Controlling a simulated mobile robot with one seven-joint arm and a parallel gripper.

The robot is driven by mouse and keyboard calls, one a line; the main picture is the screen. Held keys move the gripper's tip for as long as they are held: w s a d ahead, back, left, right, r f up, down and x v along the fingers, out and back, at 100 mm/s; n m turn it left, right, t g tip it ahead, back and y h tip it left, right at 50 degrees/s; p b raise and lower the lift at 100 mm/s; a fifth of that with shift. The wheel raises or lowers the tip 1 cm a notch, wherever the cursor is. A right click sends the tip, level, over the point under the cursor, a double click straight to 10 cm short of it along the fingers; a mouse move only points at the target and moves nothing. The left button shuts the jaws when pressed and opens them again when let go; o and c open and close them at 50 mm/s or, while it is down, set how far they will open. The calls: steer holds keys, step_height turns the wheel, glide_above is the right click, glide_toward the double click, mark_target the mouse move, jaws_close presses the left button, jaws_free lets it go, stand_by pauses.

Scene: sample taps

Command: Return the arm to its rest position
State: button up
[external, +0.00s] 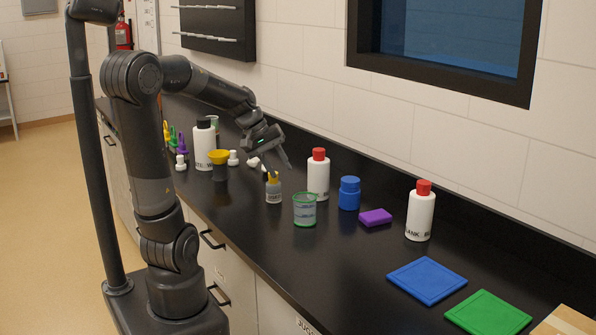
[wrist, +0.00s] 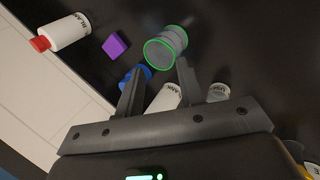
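My gripper (external: 280,170) is at the end of my arm, which reaches out over the black bench and points down. In the wrist view my gripper (wrist: 160,66) has its two fingers apart, with nothing held between them. In the external view a small grey bottle with a yellow top (external: 273,191) stands on the bench just below the fingertips. A small labelled bottle (wrist: 218,92) shows outside the right finger in the wrist view.
Close by stand a green-rimmed beaker (external: 305,211), a red-capped white bottle (external: 318,177), a blue jar (external: 349,194) and a purple block (external: 375,217). A black-capped bottle (external: 204,146) and yellow funnel (external: 219,159) stand left. Blue (external: 427,281) and green (external: 488,313) mats lie right.

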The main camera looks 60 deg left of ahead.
steer(key=s+d+r+m+t+y, duration=0.1)
steer(key=s+d+r+m+y, duration=0.1)
steer(key=s+d+m, duration=0.5)
steer(key=shift+s+d+m+y, duration=0.4)
steer(key=shift+s+m+y, duration=0.4)
steer(key=shift+s+m, duration=1.4)
steer(key=shift+s+n, duration=0.25)
steer(key=shift+n, duration=0.05)
